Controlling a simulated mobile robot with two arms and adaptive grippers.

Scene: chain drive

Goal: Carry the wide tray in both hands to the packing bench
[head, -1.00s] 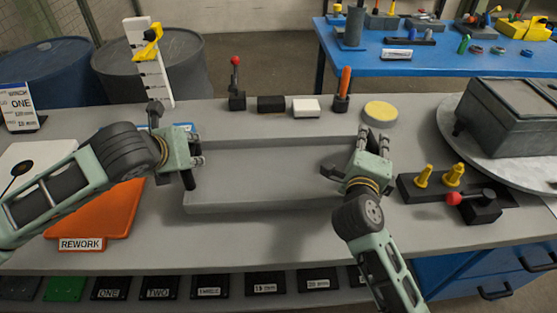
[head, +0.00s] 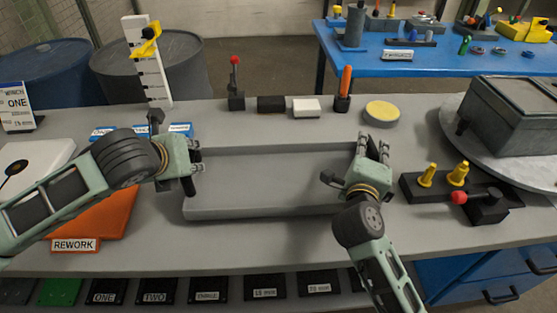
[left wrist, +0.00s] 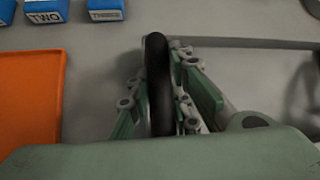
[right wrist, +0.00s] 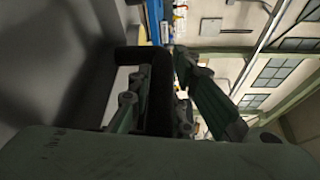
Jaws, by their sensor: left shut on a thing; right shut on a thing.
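The wide grey tray (head: 270,213) lies level between my grippers over the grey bench in the head view. Its near rim casts a soft shadow; its height above the bench is hard to tell. My left gripper (head: 192,165) is shut on the tray's left handle, a black bar between the fingers in the left wrist view (left wrist: 158,85). My right gripper (head: 368,155) is shut on the right handle, also black in the right wrist view (right wrist: 160,95). A blue table (head: 440,62) stands at the back right; no label tells whether it is the packing bench.
Behind the tray stand a red-knobbed lever (head: 236,90), an orange-handled one (head: 343,90) and a yellow disc (head: 382,113). A block with yellow pegs (head: 440,190) is at right, near a grey box (head: 510,115). An orange REWORK panel (head: 105,220) lies at left.

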